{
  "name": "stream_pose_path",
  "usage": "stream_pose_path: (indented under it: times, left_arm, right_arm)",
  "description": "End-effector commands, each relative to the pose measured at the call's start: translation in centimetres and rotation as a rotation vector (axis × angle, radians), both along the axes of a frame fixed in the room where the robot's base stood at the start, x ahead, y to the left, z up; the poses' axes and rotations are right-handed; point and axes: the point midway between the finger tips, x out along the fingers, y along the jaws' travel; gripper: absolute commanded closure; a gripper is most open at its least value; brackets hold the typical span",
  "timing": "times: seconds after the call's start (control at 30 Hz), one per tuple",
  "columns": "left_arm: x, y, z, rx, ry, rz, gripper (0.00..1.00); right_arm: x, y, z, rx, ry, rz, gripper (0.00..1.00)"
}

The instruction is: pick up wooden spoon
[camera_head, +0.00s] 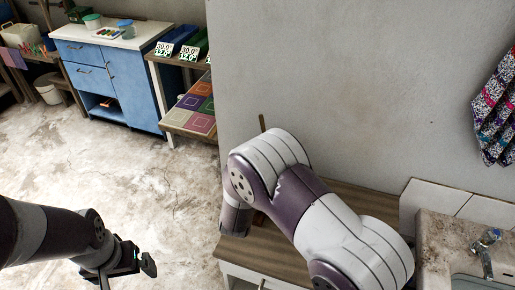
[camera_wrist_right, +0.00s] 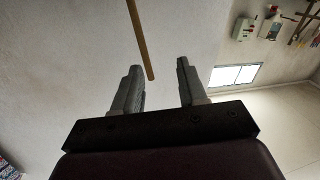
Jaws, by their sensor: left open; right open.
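A thin wooden stick, likely the wooden spoon's handle (camera_head: 262,123), pokes up above my right arm in the head view; the rest is hidden behind the arm. In the right wrist view the wooden spoon (camera_wrist_right: 140,40) runs from the top edge down to an end between my right gripper's fingers, nearer the left finger. My right gripper (camera_wrist_right: 160,64) is open with bare space beside the stick; whether the stick lies in depth between the fingers I cannot tell. It is hidden in the head view. My left gripper (camera_head: 128,268) is open and empty, low over the floor.
A wooden counter (camera_head: 348,195) stands against the grey wall under my right arm. A stone trough with a tap (camera_head: 487,240) is at the right. A patterned cloth (camera_head: 497,112) hangs on the wall. A blue cabinet (camera_head: 105,80) and shelves stand far back; the floor left is clear.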

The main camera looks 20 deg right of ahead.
Motion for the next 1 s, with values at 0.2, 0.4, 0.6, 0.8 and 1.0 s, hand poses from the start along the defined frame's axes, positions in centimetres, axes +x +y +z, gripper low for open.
stream_pose_path:
  times: [0.2,0.4,0.6,0.8,1.0]
  left_arm:
    - [0.0,0.0,1.3,0.0,-0.001,-0.001,0.0]
    - [0.0,0.0,1.9,0.0,-0.001,-0.001,0.0]
    - [0.0,0.0,3.4,0.0,-0.001,0.0,0.0]
    - [0.0,0.0,3.4,0.0,-0.001,0.0,0.0]
    - [0.0,0.0,3.4,0.0,-0.001,0.0,0.0]
  right_arm:
    - [4.3,-2.1,0.4,-0.011,-0.004,-0.004,0.58]
    - [6.8,-3.1,0.3,-0.011,-0.003,-0.002,0.58]
    - [10.0,-4.9,0.3,-0.01,-0.003,-0.003,0.58]
    - [11.1,-5.4,0.1,-0.01,-0.003,0.0,0.58]
    - [11.1,-5.3,0.1,-0.01,-0.002,0.001,0.84]
